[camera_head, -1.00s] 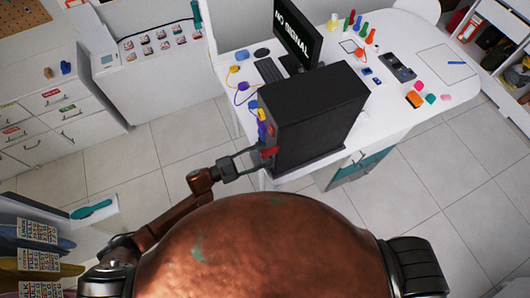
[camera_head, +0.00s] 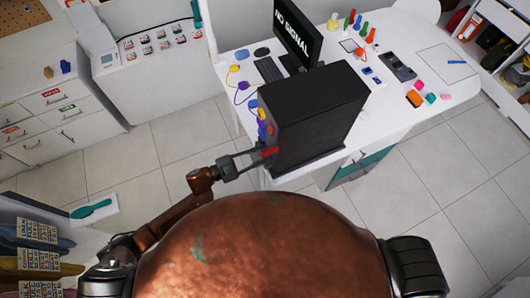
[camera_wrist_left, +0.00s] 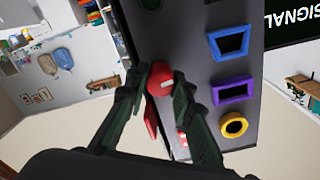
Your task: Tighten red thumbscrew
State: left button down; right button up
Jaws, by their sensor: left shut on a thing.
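The red thumbscrew (camera_wrist_left: 160,78) shows in the left wrist view as a round red head with a pale mark, on the dark panel of the black computer case (camera_head: 318,105). My left gripper (camera_wrist_left: 168,84) is shut on it, with a finger on each side of the head. In the head view, my left gripper (camera_head: 262,154) reaches the lower part of the case's panel edge, where red shows. Its contact with the screw is too small to tell there. My right gripper is not in view.
The panel has a blue port (camera_wrist_left: 230,42), a purple port (camera_wrist_left: 233,89) and a yellow round port (camera_wrist_left: 233,125). The case stands on a white desk (camera_head: 410,120) with a monitor (camera_head: 297,32) and keyboard (camera_head: 268,70). Floor beside it is clear.

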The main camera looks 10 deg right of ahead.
pick_arm(q)
jog(key=m+b, duration=0.3)
jog(key=m, duration=0.1)
jog(key=shift+m, duration=0.4)
jog(key=shift+m+b, duration=1.9)
jog(key=shift+m, duration=0.4)
jog(key=shift+m+b, duration=2.2)
jog(key=shift+m, duration=0.3)
jog(key=shift+m+b, duration=1.15)
jog(key=shift+m, duration=0.15)
jog(key=shift+r, duration=0.1)
jog(key=c, duration=1.6)
grip_release()
jog(key=shift+d, duration=0.1)
jog(key=shift+c, duration=0.4)
